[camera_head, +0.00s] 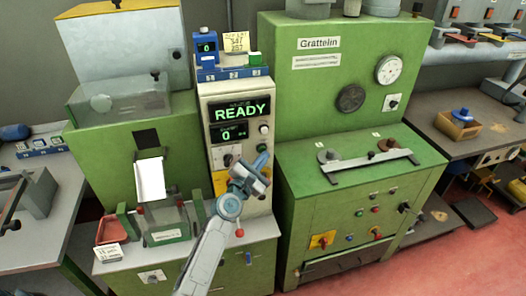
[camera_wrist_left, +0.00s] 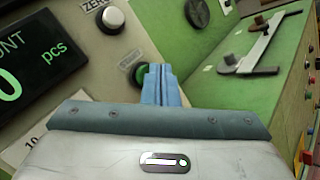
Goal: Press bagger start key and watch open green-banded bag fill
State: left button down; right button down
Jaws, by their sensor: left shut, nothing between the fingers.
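The bagger's panel (camera_head: 235,108) shows READY in green, with a count of 0 below it. In the left wrist view, the green start key (camera_wrist_left: 140,77) sits below the ZERO knob (camera_wrist_left: 110,18) and is partly hidden by my fingers. My left gripper (camera_head: 262,160) is shut and empty, with its blue fingertips (camera_wrist_left: 160,73) right in front of the key; whether they touch it I cannot tell. The green-banded bag (camera_head: 167,236) appears as a clear shape with a green band below the white chute (camera_head: 150,180). Its contents are too small to tell. My right gripper is out of view.
A red tray (camera_head: 110,231) and a small card (camera_head: 107,252) are left of the bag. The green Grattelin machine (camera_head: 325,75) stands close on the right, with a metal bar (camera_head: 367,165) on its ledge. Red floor (camera_head: 440,250) is open at the lower right.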

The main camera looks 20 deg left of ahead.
pick_arm(q)
jog(key=shift+w+a, duration=0.25)
jog(key=shift+w, duration=0.1)
dwell(0.7)
dwell(0.4)
jog(key=shift+s+d, duration=0.5)
jog(key=shift+s, duration=0.25)
jog(key=s+d, duration=0.1)
jog(key=s, duration=0.1)
jog(key=s+d+p, duration=0.1)
jog(key=s, duration=0.1)
jog(key=shift+d, duration=0.4)
dwell(0.4)
